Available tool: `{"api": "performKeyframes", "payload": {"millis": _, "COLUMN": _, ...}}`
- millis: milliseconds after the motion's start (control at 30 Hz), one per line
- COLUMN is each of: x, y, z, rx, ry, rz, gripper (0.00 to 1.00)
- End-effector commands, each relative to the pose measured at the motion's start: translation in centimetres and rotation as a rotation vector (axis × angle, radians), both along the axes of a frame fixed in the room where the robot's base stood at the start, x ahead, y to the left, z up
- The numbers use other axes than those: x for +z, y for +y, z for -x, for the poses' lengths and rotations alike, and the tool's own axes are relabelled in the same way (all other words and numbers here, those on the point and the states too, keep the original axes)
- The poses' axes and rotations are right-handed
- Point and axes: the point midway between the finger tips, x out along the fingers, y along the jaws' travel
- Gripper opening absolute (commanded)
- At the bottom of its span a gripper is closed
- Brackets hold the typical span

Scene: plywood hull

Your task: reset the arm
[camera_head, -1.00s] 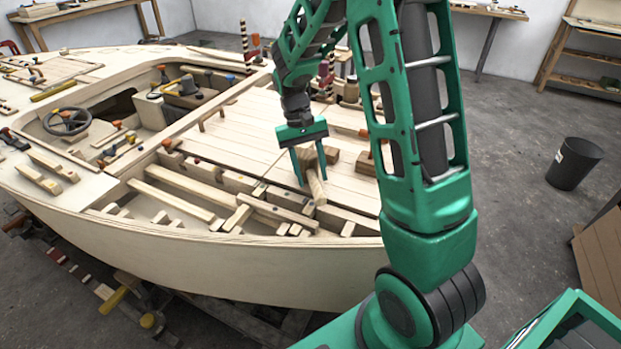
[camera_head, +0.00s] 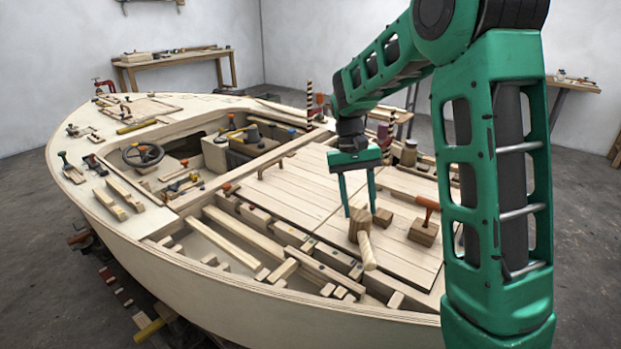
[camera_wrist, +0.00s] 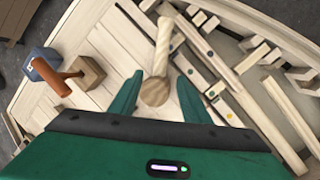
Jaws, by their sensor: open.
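My gripper (camera_head: 359,195) is open above the boat's plank deck (camera_head: 305,190), its two green fingers pointing down. A wooden mallet (camera_head: 361,238) lies on the deck just below and in front of the fingers, its pale handle towards the near edge. In the wrist view the mallet's round head (camera_wrist: 155,92) shows between and beyond the fingertips (camera_wrist: 172,90). Nothing is held between the fingers. I cannot tell the exact gap between fingertips and mallet.
A wooden block with an orange handle (camera_head: 424,224) stands right of the mallet, and a small block (camera_head: 382,217) lies between them. Slats and open bays line the near side. A steering wheel (camera_head: 143,154) and loose tools sit to the left. A workbench (camera_head: 180,60) stands behind.

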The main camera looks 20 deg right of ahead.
Motion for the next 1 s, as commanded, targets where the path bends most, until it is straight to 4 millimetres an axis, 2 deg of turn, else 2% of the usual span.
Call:
{"api": "performKeyframes", "payload": {"millis": 167, "x": 0.4, "y": -0.4, "z": 0.6, "rx": -0.006, "ry": -0.006, "rz": 0.0, "gripper": 0.43}}
{"api": "performKeyframes", "payload": {"millis": 267, "x": 1.4, "y": -1.3, "z": 2.3, "rx": -0.02, "ry": -0.024, "rz": -0.002, "gripper": 0.43}}
{"api": "performKeyframes", "payload": {"millis": 367, "x": 2.7, "y": -2.7, "z": 5.1, "rx": -0.045, "ry": -0.053, "rz": -0.004, "gripper": 0.43}}
{"api": "performKeyframes", "payload": {"millis": 600, "x": 4.9, "y": -5.4, "z": 13.1, "rx": -0.108, "ry": -0.129, "rz": -0.013, "gripper": 0.43}}
{"api": "performKeyframes", "payload": {"millis": 767, "x": 5.3, "y": -6.3, "z": 18.6, "rx": -0.146, "ry": -0.182, "rz": -0.022, "gripper": 0.43}}
{"api": "performKeyframes", "payload": {"millis": 900, "x": 4.9, "y": -6.5, "z": 23.2, "rx": -0.176, "ry": -0.227, "rz": -0.031, "gripper": 0.43}}
{"api": "performKeyframes", "payload": {"millis": 1000, "x": 4.3, "y": -6.4, "z": 25.9, "rx": -0.194, "ry": -0.255, "rz": -0.038, "gripper": 0.43}}
